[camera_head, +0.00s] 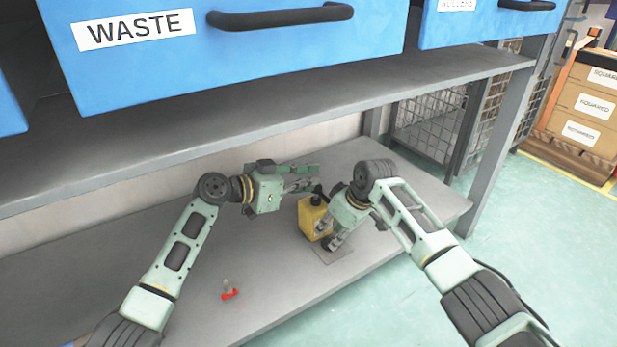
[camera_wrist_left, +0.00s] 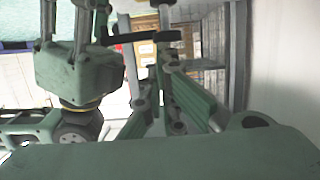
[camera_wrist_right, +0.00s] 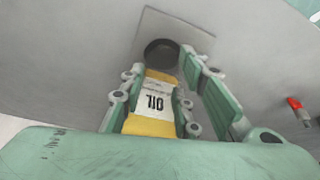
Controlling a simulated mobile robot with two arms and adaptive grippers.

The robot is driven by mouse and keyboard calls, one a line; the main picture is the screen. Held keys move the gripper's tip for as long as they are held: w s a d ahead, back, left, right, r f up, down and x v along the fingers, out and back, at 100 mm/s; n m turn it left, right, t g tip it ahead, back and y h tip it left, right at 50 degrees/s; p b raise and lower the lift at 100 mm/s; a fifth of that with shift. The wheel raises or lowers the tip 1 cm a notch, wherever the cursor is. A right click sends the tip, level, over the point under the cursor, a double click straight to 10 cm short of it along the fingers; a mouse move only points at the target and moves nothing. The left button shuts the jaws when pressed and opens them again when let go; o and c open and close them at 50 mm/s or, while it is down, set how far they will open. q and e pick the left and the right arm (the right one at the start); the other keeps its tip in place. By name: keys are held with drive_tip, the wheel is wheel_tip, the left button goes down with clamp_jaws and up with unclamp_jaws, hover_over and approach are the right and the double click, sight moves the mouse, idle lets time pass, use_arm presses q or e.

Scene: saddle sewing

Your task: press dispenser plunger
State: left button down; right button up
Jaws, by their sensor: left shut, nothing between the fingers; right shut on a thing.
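The dispenser is a yellow bottle (camera_head: 311,216) with a black top and plunger (camera_head: 317,195), standing on the lower shelf. Its "OIL" label shows in the right wrist view (camera_wrist_right: 154,101). My right gripper (camera_head: 329,236) is shut on the bottle, with a finger on each side. My left gripper (camera_head: 312,178) is shut and empty, with its fingers above and close to the plunger. In the left wrist view a dark bar (camera_wrist_left: 143,38) crosses near the left fingertips (camera_wrist_left: 165,18), apparently the dispenser's top. I cannot tell whether they touch.
A thin square plate (camera_head: 335,254) lies beside the bottle, with a dark round object (camera_wrist_right: 161,54) over it. A small red-tipped item (camera_head: 229,291) lies at the shelf's front left. An upper shelf (camera_head: 250,115) with blue bins (camera_head: 240,55) overhangs the arms. The left shelf area is mostly clear.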

use_arm(q)
drive_tip(key=shift+f, duration=0.8)
drive_tip(key=s+a+r, duration=0.5)
drive_tip(key=a+r, duration=0.1)
drive_tip(key=a, duration=0.2)
drive_tip(key=shift+s+r, duration=0.3)
drive_tip(key=shift+s, duration=0.05)
idle(1.5)
use_arm(e)
drive_tip(key=o, duration=1.1)
